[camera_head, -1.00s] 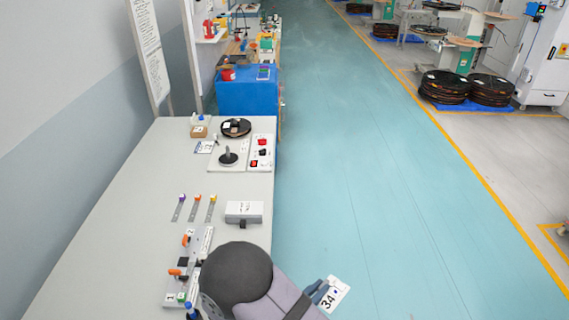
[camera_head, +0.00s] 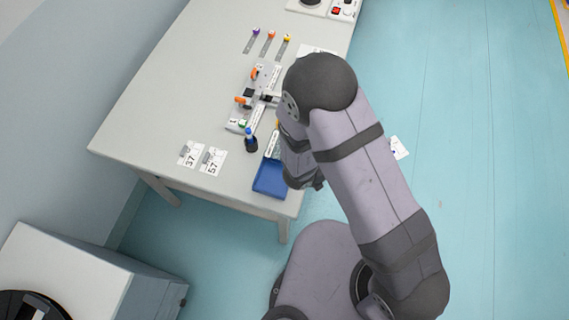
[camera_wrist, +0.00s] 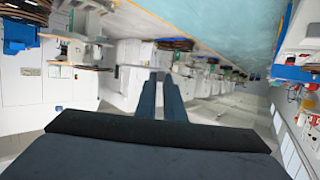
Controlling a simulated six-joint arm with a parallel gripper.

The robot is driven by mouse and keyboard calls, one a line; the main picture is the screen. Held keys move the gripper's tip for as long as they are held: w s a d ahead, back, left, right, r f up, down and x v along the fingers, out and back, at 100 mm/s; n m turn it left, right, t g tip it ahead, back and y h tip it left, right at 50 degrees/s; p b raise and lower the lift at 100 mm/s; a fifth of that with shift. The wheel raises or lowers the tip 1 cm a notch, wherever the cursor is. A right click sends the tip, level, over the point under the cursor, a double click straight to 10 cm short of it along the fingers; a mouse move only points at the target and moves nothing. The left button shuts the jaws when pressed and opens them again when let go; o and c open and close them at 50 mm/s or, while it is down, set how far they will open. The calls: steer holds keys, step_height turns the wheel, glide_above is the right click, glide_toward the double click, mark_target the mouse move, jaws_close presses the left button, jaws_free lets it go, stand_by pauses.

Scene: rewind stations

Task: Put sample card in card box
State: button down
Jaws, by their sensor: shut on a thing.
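The sample card (camera_head: 399,148) is white and shows in the head view just right of my arm, over the blue-green floor and clear of the table. Its print is too small to read. My gripper (camera_wrist: 160,80) shows in the wrist view with two dark fingers close together. My arm hides the gripper in the head view, and the card is not distinct in the wrist view. A blue shallow tray (camera_head: 269,178), perhaps the card box, sits at the table's near right corner, left of my arm. Its right side is partly hidden by the arm.
Two white cards, marked 37 (camera_head: 190,154) and 57 (camera_head: 213,160), lie on the table (camera_head: 160,105). A dark bottle with a blue top (camera_head: 250,140) stands beside the tray. A fixture with orange handles (camera_head: 249,100) is behind it. The table's left part is clear.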

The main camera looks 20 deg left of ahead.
steer(key=s+a+f+n+t+y+b, duration=0.2)
steer(key=a+f, duration=0.1)
steer(key=a, duration=0.4)
steer(key=s+a+f+n+t+y+b, duration=0.1)
steer(key=s+a+f+n+y+b, duration=0.15)
steer(key=a, duration=0.35)
steer(key=n+t+y+b, duration=0.1)
steer(key=n+y+b, duration=0.3)
steer(key=y, duration=0.2)
glide_above(268, 186)
step_height(268, 186, down, 2)
steer(key=shift+f, duration=0.1)
steer(key=shift+f, duration=0.1)
step_height(268, 186, down, 9)
steer(key=b, duration=0.8)
steer(key=shift+d+f+b, duration=0.1)
steer(key=shift+f+b, duration=0.4)
steer(key=shift+b, duration=0.1)
